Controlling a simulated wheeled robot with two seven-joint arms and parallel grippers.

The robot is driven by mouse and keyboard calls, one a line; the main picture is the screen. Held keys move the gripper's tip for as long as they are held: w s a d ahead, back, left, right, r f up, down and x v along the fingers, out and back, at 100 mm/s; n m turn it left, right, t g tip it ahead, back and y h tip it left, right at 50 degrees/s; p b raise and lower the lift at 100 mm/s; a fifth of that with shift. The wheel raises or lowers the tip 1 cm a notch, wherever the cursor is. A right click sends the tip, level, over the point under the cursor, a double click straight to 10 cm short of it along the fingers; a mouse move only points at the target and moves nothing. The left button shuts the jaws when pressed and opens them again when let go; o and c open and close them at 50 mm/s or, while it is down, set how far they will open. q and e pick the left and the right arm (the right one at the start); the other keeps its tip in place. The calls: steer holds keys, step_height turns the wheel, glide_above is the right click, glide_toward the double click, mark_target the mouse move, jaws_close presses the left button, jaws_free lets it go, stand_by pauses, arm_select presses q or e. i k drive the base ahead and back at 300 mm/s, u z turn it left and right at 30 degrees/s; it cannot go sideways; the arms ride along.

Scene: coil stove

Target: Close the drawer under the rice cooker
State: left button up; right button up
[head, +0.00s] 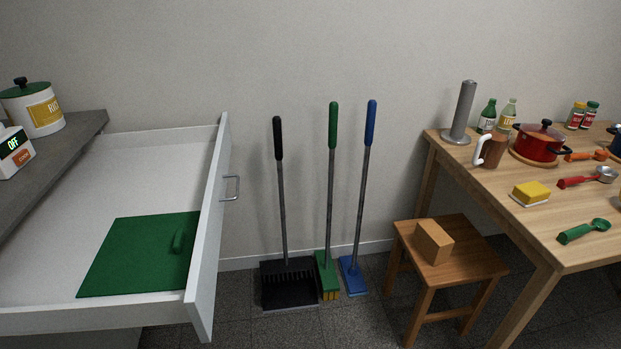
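A white drawer (112,172) stands pulled open at the left, below a grey counter. Its front panel (212,235) faces right and carries a small metal handle (231,188). A flat green board with a raised grip (135,260) lies inside the drawer. Neither of my grippers is in view.
A white canister with a green lid (38,112) stands on the counter (60,150). A dustpan (288,283), green broom (328,272) and blue broom (353,273) lean right of the drawer. A stool (450,270) holds a box (433,241). A wooden table (520,232) bears kitchenware.

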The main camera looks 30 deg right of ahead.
mark_target(48, 254)
steer(key=z, duration=1.4)
steer(key=k, duration=0.2)
steer(key=u, duration=1.4)
steer(key=i, duration=0.85)
